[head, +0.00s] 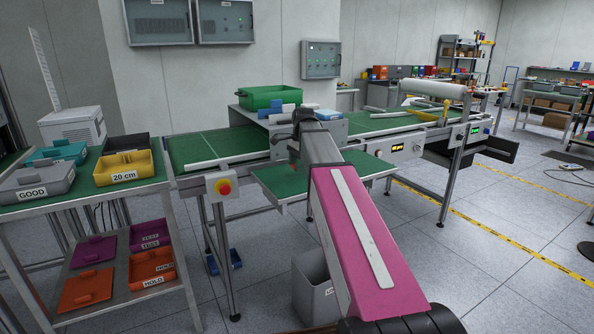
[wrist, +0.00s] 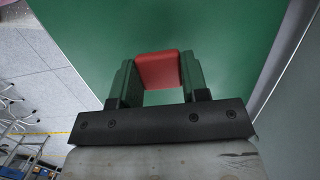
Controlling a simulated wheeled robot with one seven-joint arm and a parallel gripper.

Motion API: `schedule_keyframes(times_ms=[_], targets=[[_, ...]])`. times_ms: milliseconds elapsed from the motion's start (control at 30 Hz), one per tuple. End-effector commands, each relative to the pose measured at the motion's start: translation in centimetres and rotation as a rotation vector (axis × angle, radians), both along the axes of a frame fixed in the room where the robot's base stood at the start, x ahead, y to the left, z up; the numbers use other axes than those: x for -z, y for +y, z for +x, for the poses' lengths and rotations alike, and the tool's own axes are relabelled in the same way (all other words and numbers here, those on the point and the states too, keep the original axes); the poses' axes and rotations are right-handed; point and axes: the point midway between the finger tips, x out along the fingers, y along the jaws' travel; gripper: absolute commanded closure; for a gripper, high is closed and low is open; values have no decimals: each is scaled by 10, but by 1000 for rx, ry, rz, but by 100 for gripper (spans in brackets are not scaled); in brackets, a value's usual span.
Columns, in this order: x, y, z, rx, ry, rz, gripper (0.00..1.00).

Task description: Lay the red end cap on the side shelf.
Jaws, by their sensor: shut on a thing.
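The red end cap (wrist: 158,68) is between the two dark green fingers of my gripper (wrist: 158,78) in the wrist view. My gripper is shut on it. A green surface fills the wrist view behind the cap, and I cannot tell whether the cap touches it. In the head view, my gripper (head: 295,160) points down over the green side shelf (head: 278,186) at the front of the conveyor. My pink arm covers the shelf's right part, and the cap is barely visible there.
A green crate (head: 270,96) and blue pieces stand on a raised grey platform just behind my gripper. A red stop button (head: 224,187) sits left of the shelf. A bin cart with a yellow bin (head: 124,168) stands at the left. The shelf's left part is bare.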

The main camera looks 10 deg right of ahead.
Motion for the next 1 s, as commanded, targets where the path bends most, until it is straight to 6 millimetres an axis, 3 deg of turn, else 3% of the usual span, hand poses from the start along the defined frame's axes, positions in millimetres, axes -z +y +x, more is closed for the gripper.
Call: schedule_keyframes(times_ms=[167,533,567,633,1000], targets=[[22,0,-1,0,1,0,81],[26,0,0,0,1,0,81],[26,0,0,0,1,0,55],[26,0,0,0,1,0,33],[22,0,0,0,0,0,33]])
